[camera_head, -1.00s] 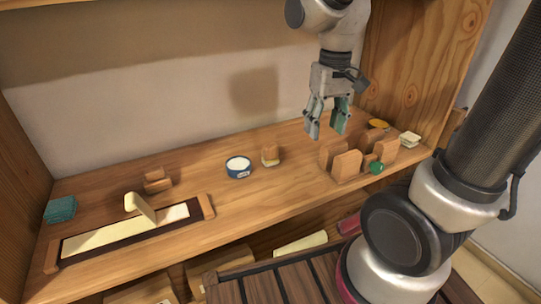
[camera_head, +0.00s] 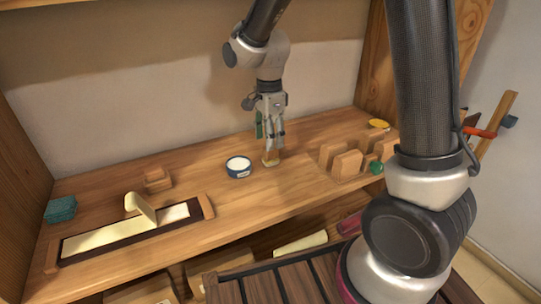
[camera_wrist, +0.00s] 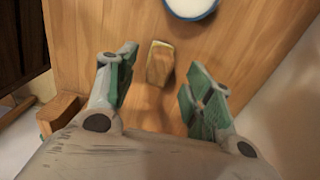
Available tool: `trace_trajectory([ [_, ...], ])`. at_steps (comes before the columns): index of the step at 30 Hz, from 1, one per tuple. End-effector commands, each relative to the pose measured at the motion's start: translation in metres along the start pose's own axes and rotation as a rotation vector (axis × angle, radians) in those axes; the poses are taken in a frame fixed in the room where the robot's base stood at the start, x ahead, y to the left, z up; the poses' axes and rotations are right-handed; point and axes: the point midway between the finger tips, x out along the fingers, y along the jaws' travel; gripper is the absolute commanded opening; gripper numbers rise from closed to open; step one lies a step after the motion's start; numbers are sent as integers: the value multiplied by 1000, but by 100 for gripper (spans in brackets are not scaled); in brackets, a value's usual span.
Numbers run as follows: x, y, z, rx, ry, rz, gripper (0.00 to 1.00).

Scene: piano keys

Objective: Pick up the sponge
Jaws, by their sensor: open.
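A small upright block with a brown body and pale yellow edge, which looks like the sponge (camera_head: 270,160), stands on the wooden shelf right of the blue tub. It is partly hidden by my gripper in the head view. My gripper (camera_head: 270,141) points down just over it, open and empty. In the wrist view the sponge (camera_wrist: 159,64) lies between the two green-padded fingers (camera_wrist: 158,85), a little beyond their tips. I cannot tell how far down the fingers reach beside it.
The blue tub (camera_head: 238,167) with white contents stands close on the left. Several wooden blocks (camera_head: 346,163) and a green knob (camera_head: 376,168) stand to the right. A long tray (camera_head: 208,207) with a curled pale sheet and a teal block (camera_head: 60,209) lie at left.

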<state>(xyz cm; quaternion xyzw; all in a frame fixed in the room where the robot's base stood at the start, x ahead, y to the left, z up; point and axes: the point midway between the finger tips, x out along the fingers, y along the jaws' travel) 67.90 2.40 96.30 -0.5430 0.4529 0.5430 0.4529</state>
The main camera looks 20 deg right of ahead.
Motion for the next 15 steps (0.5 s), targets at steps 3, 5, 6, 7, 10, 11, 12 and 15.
trace_trajectory([
  [3,17,0,-3,-1,1,4,52],
  [5,27,0,-4,-1,1,4,52],
  [6,34,0,-5,-2,1,4,52],
  [7,39,0,-5,-2,1,5,52],
  [10,49,0,-5,-3,1,2,52],
  [11,51,0,-5,-3,0,2,52],
  [12,52,-1,-5,-3,0,1,52],
  [15,53,-1,-4,-3,0,0,52],
])
